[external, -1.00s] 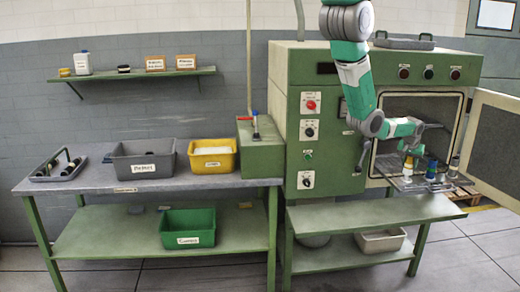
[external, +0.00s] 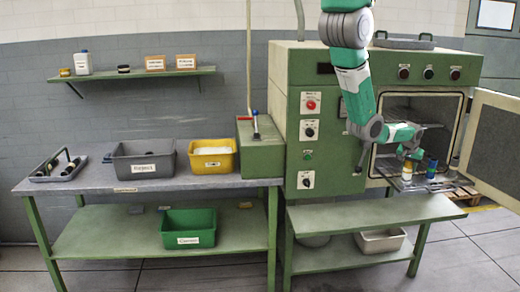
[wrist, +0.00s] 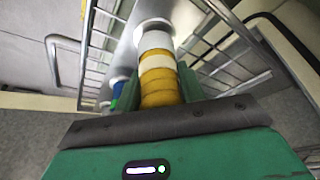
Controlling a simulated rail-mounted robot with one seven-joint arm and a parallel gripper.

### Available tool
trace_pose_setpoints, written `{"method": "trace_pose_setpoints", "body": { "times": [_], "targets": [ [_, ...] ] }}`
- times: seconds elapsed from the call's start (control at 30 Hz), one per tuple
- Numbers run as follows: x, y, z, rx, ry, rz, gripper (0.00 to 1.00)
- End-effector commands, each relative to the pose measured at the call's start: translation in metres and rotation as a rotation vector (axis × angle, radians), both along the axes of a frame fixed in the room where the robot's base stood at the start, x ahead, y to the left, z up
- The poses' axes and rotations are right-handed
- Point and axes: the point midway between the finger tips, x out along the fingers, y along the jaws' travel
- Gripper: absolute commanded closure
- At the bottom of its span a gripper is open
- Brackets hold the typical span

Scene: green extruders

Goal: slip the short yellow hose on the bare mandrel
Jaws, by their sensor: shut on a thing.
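A yellow hose (wrist: 158,84) with white bands is between the fingers of my gripper (wrist: 160,98) in the wrist view. My gripper is shut on it. Beyond the hose, in line with it, is a pale round collar (wrist: 152,30) on a grey bar of the rack. I cannot tell how far the hose is around a mandrel, as its far end merges with the pale parts. In the external view my gripper (external: 410,153) is at the oven mouth, above the yellow hose (external: 407,171).
The wire rack (wrist: 215,45) extends from the open oven (external: 420,108), whose door (external: 492,143) is swung out at right. Blue and green pieces (wrist: 118,88) stand close to the left of the hose. The grey bin (external: 143,160) and yellow bin (external: 213,158) are on the bench.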

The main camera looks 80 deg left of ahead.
Motion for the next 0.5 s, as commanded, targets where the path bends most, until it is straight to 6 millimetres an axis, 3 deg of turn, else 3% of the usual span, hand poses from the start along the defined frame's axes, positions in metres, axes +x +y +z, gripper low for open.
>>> {"method": "trace_pose_setpoints", "body": {
  "times": [0.37, 0.4, 0.5],
  "targets": [
    [0.0002, 0.0002, -0.0045, 0.001, -0.001, 0.0, 0.9],
    [0.0003, 0.0001, -0.0045, 0.001, -0.001, 0.0, 0.53],
    [0.0002, 0.0, -0.0046, 0.0, 0.0, 0.0, 0.36]
  ]
}}
